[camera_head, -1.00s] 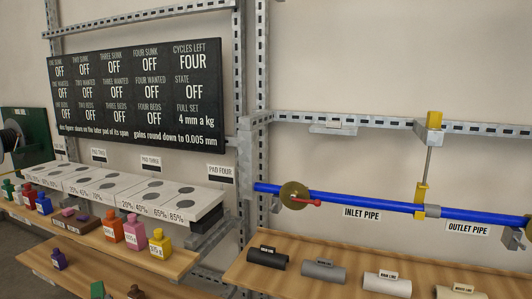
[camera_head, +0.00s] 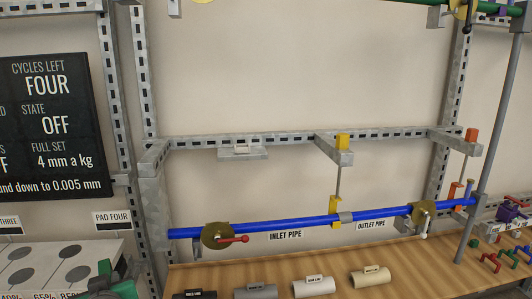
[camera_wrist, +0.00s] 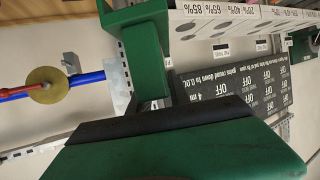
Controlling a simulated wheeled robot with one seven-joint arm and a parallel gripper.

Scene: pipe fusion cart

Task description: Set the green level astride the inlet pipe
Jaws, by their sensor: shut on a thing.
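The inlet pipe (camera_head: 275,225) is the blue pipe on the wall rack, above its INLET PIPE label (camera_head: 285,235). It carries a brass disc (camera_head: 215,236) with a red lever at its left end. Nothing sits astride its visible top. My gripper (camera_head: 100,284) is at the bottom left corner of the head view, left of the pipe and below it, mostly cut off. It is shut on the green level (camera_head: 122,290). The level fills much of the wrist view (camera_wrist: 180,155), with a dark strip along it, and hides the fingertips.
A yellow hanger (camera_head: 335,208) holds the pipe near the grey joint to the outlet pipe (camera_head: 385,216). A small bracket shelf (camera_head: 242,154) sticks out above the inlet pipe. Several labelled cylinders (camera_head: 320,285) lie on the wooden shelf (camera_head: 300,261) below.

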